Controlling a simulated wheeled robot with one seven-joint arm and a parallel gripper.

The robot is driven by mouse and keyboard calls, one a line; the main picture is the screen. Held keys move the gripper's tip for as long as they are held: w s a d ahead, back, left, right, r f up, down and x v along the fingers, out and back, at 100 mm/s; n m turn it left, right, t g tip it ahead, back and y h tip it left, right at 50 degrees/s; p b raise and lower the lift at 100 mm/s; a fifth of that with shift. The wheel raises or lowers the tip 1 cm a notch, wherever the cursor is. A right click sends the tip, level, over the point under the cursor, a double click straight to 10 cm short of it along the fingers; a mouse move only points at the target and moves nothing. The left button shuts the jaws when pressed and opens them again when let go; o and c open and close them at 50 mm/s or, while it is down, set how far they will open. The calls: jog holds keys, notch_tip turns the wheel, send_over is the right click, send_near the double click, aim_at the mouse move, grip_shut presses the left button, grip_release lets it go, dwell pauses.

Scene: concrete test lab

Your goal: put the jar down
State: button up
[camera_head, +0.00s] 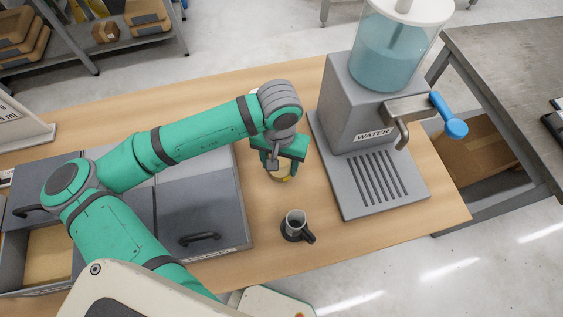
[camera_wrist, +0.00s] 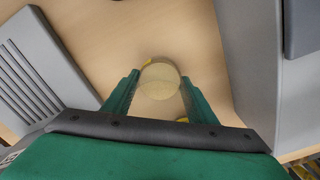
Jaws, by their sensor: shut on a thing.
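My gripper (camera_head: 280,163) is shut on a small jar, over the strip of wooden table between the grey cabinet and the water dispenser. In the head view the jar (camera_head: 281,174) shows only in part beneath my fingers, pale with a yellow patch at its lower edge. In the wrist view the jar (camera_wrist: 159,81) sits between the two green fingers, with its round tan top facing me. It looks upright. I cannot tell whether its base touches the table.
The water dispenser (camera_head: 345,115) with a blue-handled tap (camera_head: 449,118) stands to the right. A dark metal mug (camera_head: 295,225) stands on the table (camera_head: 330,244) nearer the front. A grey cabinet (camera_head: 205,205) with handles is on the left. Bare wood surrounds the mug.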

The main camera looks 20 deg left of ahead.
jog(key=shift+s+a+f, duration=0.1)
jog(key=shift+a+f, duration=0.05)
jog(key=o, duration=1.4)
jog(key=shift+c, duration=0.2)
jog(key=shift+r, duration=0.45)
notch_tip(320, 180, up, 12)
jog(key=shift+f, duration=0.25)
